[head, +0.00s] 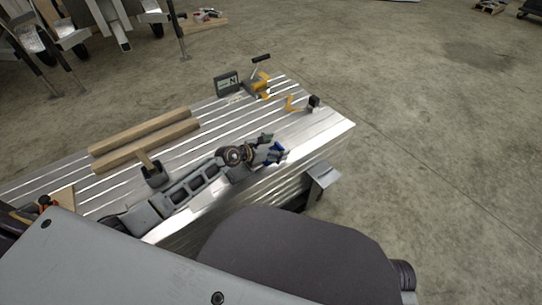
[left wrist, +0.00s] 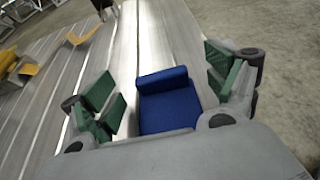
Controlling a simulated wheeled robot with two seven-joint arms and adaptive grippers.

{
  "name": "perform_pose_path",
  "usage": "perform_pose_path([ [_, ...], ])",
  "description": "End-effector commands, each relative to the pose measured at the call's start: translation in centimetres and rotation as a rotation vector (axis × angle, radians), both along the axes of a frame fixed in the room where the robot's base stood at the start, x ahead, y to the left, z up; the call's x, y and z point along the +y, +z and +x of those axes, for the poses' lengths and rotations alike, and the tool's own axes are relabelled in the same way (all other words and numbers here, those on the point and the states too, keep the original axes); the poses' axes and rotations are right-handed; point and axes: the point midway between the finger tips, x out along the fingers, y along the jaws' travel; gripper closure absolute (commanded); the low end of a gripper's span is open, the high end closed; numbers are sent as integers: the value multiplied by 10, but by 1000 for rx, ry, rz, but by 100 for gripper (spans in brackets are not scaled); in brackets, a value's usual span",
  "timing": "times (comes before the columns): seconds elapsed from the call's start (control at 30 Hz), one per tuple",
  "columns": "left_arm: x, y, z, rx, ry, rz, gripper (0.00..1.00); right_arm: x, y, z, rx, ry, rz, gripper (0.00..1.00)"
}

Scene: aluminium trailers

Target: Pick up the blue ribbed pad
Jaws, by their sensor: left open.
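The blue ribbed pad (left wrist: 168,105) lies on the silver slatted bench top, between the green-padded fingers of my left gripper (left wrist: 165,90) in the left wrist view. The fingers are open, with a gap on each side of the pad. The pad's near end is hidden behind the gripper body. In the head view a small part of the pad (head: 278,148) shows beside my left gripper (head: 272,149), near the bench's front edge. My right gripper is not in view.
Two wooden bars (head: 145,139) lie on the silver bench (head: 320,125). A small display (head: 227,84), a yellow clamp-like tool (head: 259,84) and a yellow-and-black item (head: 296,104) stand at the far end. A holder with a wooden handle (head: 152,171) is beside my left arm.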

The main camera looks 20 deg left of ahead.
Motion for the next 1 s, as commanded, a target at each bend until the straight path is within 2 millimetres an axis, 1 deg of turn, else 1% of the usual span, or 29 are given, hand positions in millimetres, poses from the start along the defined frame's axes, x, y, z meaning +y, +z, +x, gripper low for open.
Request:
perform_pose_path([
  [0.53, -2, -1, 2, 0, 0, 0, 12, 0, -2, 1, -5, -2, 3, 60],
  [0.57, -2, -1, 2, 1, 0, 1, 15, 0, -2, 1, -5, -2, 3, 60],
  [0.93, -2, -1, 2, 1, 0, 1, 63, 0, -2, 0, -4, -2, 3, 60],
  [1.0, -2, -1, 2, 0, 0, 0, 63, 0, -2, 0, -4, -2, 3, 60],
])
